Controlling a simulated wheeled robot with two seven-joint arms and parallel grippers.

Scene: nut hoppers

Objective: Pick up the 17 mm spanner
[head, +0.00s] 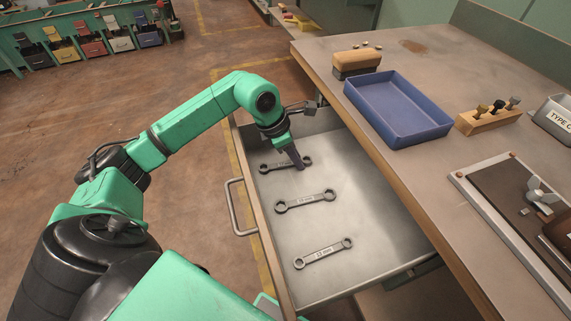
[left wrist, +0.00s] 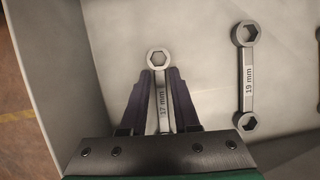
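The 17 mm spanner (head: 271,165) lies flat at the far end of an open drawer (head: 375,215), partly hidden by my left gripper (head: 298,162) in the head view. In the left wrist view the 17 mm spanner (left wrist: 161,100) is marked on its shaft. There my left gripper (left wrist: 161,78) is open, with one dark finger on each side of the shaft and a small gap showing on both sides. The spanner's upper ring shows at the fingertips; its lower end is hidden by the gripper body. My right gripper is not in view.
The 19 mm spanner (head: 305,201) lies beside it, and a third spanner (head: 323,254) lies nearer. The drawer handle (head: 240,208) is on the left. The workbench (head: 420,175) overhangs the right side and carries a blue tray (head: 398,128) and a wooden block (head: 488,118).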

